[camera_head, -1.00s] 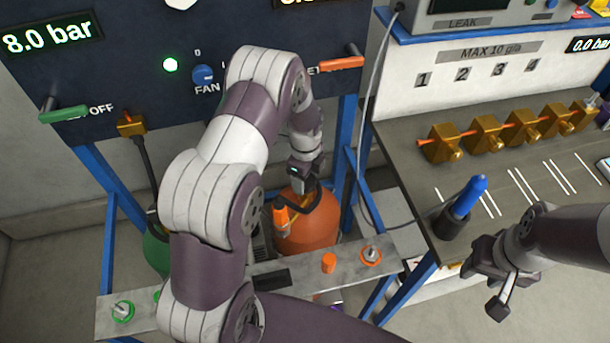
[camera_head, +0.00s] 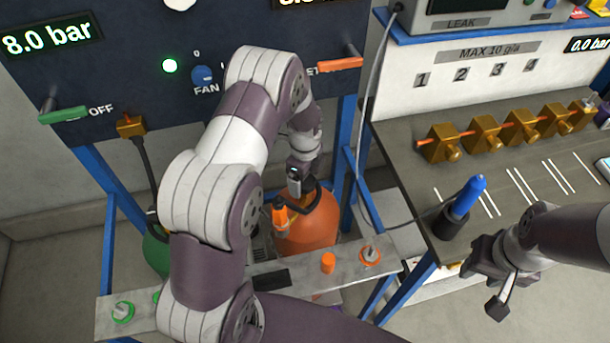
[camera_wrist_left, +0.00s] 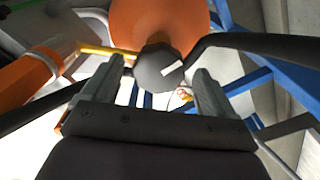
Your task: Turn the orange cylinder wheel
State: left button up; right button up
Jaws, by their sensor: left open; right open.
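The orange cylinder (camera_head: 308,232) stands behind the grey rail, partly hidden by my left arm. Its wheel, a dark grey round knob with a white mark, shows in the left wrist view (camera_wrist_left: 158,72) in front of the orange cylinder body (camera_wrist_left: 160,22). My left gripper (camera_head: 298,186) is at the top of the cylinder. In the left wrist view its two fingers (camera_wrist_left: 160,80) are apart, one on each side of the knob, with visible gaps. In the head view the wheel is hidden. My right gripper (camera_head: 476,287) is open and empty at the lower right, away from the cylinder.
A grey rail (camera_head: 400,250) with orange and green fittings runs before the cylinders. Dark curved bars (camera_wrist_left: 255,45) flank the knob. A green cylinder (camera_head: 155,252) stands left. The workbench (camera_head: 405,165) at right bears a blue-topped tool (camera_head: 468,196) and brass valves (camera_head: 483,135).

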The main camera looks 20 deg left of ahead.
pick_arm(q)
notch_tip(320, 180, up, 13)
jog(key=b, duration=0.1)
pick_arm(e)
jog(key=shift+f, duration=0.55)
pick_arm(q)
jog(key=shift+f, duration=0.2)
